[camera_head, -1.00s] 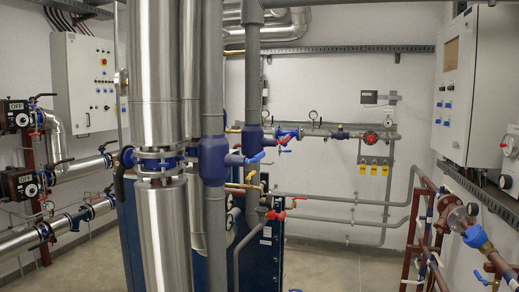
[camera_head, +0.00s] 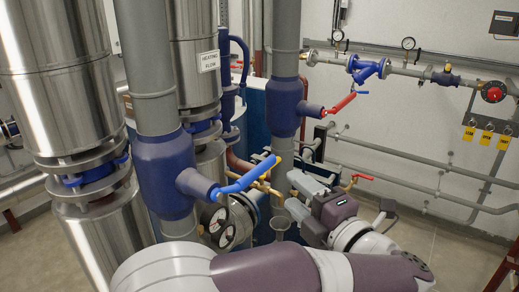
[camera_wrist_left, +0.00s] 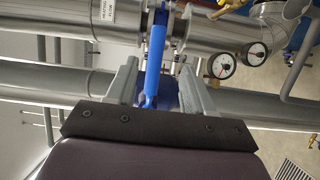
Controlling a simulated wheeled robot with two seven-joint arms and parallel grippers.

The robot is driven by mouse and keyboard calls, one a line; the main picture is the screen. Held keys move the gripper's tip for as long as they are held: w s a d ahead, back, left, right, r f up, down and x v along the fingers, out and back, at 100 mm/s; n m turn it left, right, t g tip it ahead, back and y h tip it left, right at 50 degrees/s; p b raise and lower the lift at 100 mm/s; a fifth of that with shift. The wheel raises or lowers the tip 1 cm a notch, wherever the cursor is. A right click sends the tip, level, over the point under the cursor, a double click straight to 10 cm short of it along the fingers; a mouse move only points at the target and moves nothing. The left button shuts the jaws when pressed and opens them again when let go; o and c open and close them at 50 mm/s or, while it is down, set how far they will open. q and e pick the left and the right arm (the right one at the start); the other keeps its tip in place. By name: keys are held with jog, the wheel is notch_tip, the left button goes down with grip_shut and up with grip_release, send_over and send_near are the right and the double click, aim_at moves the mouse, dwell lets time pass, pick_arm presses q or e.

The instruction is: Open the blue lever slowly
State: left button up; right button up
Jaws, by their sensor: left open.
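The blue lever (camera_head: 247,176) sticks out to the right and slightly upward from a valve with a dark blue body (camera_head: 163,178) on a grey vertical pipe. My left gripper (camera_head: 299,194) is open, just right of the lever in the head view. In the left wrist view the lever (camera_wrist_left: 155,58) lies lengthwise between the two open fingers of my left gripper (camera_wrist_left: 158,72). A gap shows on both sides of the lever, with no clear contact. The valve body is mostly hidden behind the lever and fingers there. My right gripper is not in view.
A red lever (camera_head: 340,103) sits on a second blue valve behind. Pressure gauges (camera_head: 214,222) are close below the blue lever. Large silver pipes (camera_head: 62,75) stand on the left. Grey wall pipes and a small red lever (camera_head: 360,177) are at right. Some floor at right is clear.

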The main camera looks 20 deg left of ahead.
aim_at(262, 173)
pick_arm(q)
jog(key=shift+n+g, duration=0.3)
jog(key=a, duration=0.1)
jog(key=a+r+p, duration=0.1)
jog(key=a, duration=0.1)
jog(key=a+p, duration=0.1)
jog(key=shift+a+r, duration=0.25)
jog(key=shift+a, duration=0.05)
jog(key=p+x, duration=0.1)
jog(key=x, duration=0.1)
jog(key=p+x, duration=0.1)
jog(key=x, duration=0.1)
jog(key=w+d+p+x, duration=0.1)
jog(key=x, duration=0.2)
jog(key=shift+w+a+f, duration=0.1)
jog(key=shift+w+f, duration=0.05)
jog(key=shift+f, duration=0.2)
jog(key=shift+w+a, duration=0.1)
jog(key=shift+a, duration=0.2)
jog(key=shift+a+p, duration=0.3)
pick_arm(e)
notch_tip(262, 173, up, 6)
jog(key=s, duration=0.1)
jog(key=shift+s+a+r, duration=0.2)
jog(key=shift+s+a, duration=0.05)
pick_arm(q)
jog(key=shift+d+f, duration=0.1)
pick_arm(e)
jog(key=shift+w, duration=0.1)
